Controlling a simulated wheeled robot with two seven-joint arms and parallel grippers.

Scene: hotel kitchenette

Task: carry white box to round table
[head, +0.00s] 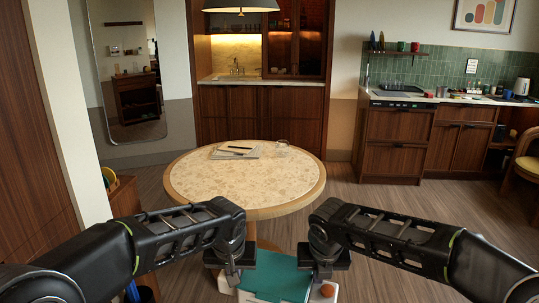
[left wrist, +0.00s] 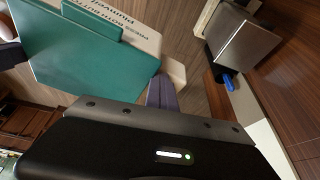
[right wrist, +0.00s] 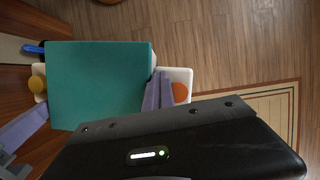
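The white box (head: 275,282) has a teal top and white ends; it is between my two grippers at the bottom of the head view, in front of the round table (head: 245,188). My left gripper (head: 231,272) is at its left end and my right gripper (head: 325,268) at its right end. In the left wrist view the box (left wrist: 85,55) shows printed lettering, and the purple fingers (left wrist: 162,96) meet its white end. In the right wrist view the fingers (right wrist: 158,90) are close together on its white end, beside an orange disc. The fingers' far sides are hidden.
A tray with papers (head: 236,151) and a small glass (head: 282,146) lie on the table's far part; its near part is bare. A low wooden cabinet (head: 125,198) stands to the left. Wooden floor is open to the right.

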